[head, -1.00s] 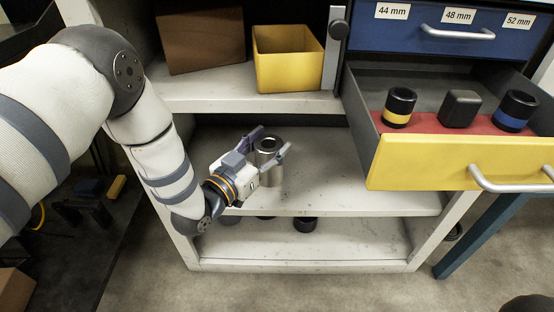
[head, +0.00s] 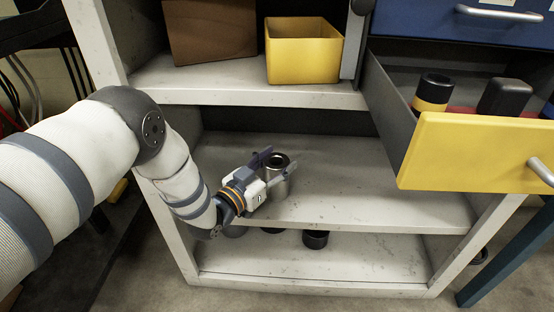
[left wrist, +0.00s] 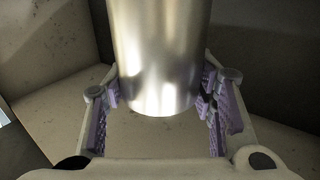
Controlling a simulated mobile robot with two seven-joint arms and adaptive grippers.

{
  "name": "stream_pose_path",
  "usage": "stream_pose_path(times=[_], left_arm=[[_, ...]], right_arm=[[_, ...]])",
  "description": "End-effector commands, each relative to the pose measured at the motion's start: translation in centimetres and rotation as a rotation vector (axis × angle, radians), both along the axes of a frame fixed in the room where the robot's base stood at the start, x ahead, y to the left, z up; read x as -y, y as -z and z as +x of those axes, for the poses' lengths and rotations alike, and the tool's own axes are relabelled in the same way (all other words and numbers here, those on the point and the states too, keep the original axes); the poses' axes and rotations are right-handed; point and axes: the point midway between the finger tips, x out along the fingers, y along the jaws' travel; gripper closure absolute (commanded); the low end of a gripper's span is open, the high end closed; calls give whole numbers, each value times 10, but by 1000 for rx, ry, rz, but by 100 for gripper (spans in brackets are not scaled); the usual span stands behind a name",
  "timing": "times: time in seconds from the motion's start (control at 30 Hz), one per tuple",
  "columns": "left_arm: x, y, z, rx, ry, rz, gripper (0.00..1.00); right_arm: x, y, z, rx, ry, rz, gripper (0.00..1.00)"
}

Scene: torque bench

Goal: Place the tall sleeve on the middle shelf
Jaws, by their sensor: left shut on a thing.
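The tall sleeve (head: 279,186) is a shiny metal cylinder with a dark hole in its top, upright over the left part of the middle shelf (head: 380,190). My left gripper (head: 275,165) is shut on it, with one finger on each side. In the left wrist view the sleeve (left wrist: 160,55) stands between the purple finger pads (left wrist: 162,103). I cannot tell whether its bottom touches the shelf. My right gripper is not in view.
A yellow bin (head: 303,52) and a brown box (head: 210,30) stand on the shelf above. An open yellow-fronted drawer (head: 475,150) with dark parts juts out at the right. Dark cylinders (head: 315,240) sit on the bottom shelf. The middle shelf's right side is clear.

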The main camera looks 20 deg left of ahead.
Motion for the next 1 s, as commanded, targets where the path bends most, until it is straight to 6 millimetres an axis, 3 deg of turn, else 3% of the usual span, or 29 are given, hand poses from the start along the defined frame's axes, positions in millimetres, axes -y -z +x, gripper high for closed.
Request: stream_pose_path(times=[0.03,0.2,0.23,0.3,0.67,1.0], left_arm=[[0,-8,3,18,0,-4,100],[0,-4,2,17,0,-3,100],[0,1,0,1,0,0,42],[0,1,0,1,0,0,29],[-1,-3,-4,0,0,0,29],[-28,-6,-86,1,-1,0,29]], right_arm=[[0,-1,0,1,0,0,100],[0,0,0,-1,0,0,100],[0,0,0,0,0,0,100],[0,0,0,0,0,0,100],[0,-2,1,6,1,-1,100],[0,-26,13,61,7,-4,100]])
